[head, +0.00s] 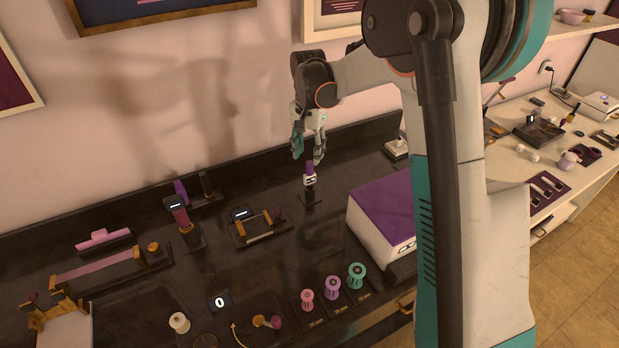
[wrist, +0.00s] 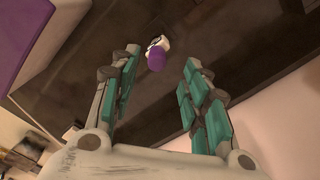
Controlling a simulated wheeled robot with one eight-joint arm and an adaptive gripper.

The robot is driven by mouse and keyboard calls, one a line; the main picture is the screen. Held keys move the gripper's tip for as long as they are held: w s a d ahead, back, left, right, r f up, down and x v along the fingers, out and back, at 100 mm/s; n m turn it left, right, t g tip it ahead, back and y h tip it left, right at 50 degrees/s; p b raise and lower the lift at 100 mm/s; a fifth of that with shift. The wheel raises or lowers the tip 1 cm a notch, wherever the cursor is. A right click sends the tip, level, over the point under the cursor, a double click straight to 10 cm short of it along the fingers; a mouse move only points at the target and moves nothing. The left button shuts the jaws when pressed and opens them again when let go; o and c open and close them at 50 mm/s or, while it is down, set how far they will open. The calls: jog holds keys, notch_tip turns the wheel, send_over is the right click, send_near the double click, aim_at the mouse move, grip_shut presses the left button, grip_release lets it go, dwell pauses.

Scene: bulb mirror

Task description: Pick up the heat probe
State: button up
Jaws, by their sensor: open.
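A small upright device with a purple top and a white body with dark marks (head: 309,180), which looks like the heat probe, stands on a dark base on the black counter (head: 335,218). My gripper (head: 308,157) points down just above it, with its teal-padded fingers spread. In the wrist view the purple top (wrist: 156,61) shows between the fingertips, nearer the left finger. The fingers look apart from it and hold nothing. Whether the fingertips reach down beside the purple top is hard to tell.
A white box with a purple top (head: 385,205) stands to the right of the device. A tray with a small display (head: 255,228) and a purple-handled stand (head: 182,222) are to the left. Several coloured spools (head: 332,288) line the front. The wall is close behind.

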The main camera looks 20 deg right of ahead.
aim_at(310, 175)
notch_tip(310, 175, down, 10)
jog(key=b, duration=0.2)
jog(key=shift+d+r+b, duration=0.15)
jog(key=shift+r+b, duration=0.05)
jog(key=shift+b, duration=0.1)
jog(key=shift+s, duration=0.1)
jog(key=shift+c, duration=0.4)
grip_shut()
